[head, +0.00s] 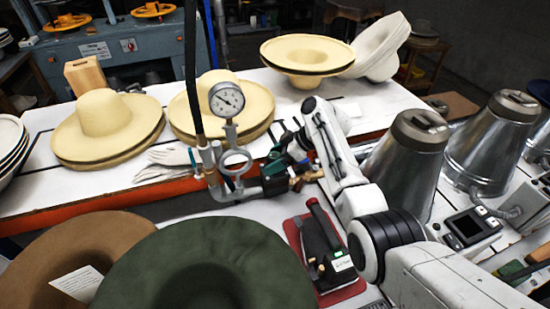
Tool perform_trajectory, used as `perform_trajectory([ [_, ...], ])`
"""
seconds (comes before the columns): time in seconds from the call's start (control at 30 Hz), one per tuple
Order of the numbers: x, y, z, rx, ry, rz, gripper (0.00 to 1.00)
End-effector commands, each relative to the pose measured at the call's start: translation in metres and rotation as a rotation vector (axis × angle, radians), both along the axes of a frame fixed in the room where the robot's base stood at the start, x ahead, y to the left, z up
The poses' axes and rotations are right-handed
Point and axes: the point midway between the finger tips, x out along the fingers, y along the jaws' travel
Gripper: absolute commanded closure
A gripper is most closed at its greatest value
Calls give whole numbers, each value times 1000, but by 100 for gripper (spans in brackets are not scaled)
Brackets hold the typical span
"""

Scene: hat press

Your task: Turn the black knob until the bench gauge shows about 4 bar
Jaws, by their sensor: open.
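The bench gauge (228,98) is a round white dial in a grey rim on a post near the middle of the head view. Its needle shows as a short dark line, but the numbers are too small to read for certain. Below it are a metal ring, pipes and a dark valve body (275,187) with a brass fitting. My gripper (277,161) is open close above this valve body, at the end of my white arm. The black knob is not clearly distinguishable from the dark parts around my gripper. I cannot tell whether the fingers touch it.
Cream straw hats (103,113) and white gloves (170,160) lie on the white bench behind. Green (205,268) and brown (50,255) felt hats fill the front left. A black iron (322,245) rests on a red mat. Metal cones (405,160) stand at right.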

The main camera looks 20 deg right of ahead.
Motion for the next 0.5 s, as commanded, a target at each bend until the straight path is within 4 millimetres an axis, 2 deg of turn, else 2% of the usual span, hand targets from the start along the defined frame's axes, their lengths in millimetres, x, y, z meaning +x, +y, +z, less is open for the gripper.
perform_trajectory([
  [0.3, 1, 2, -1, 0, 0, 0, 19],
  [0.5, 1, 2, -1, 0, 0, 0, 38],
])
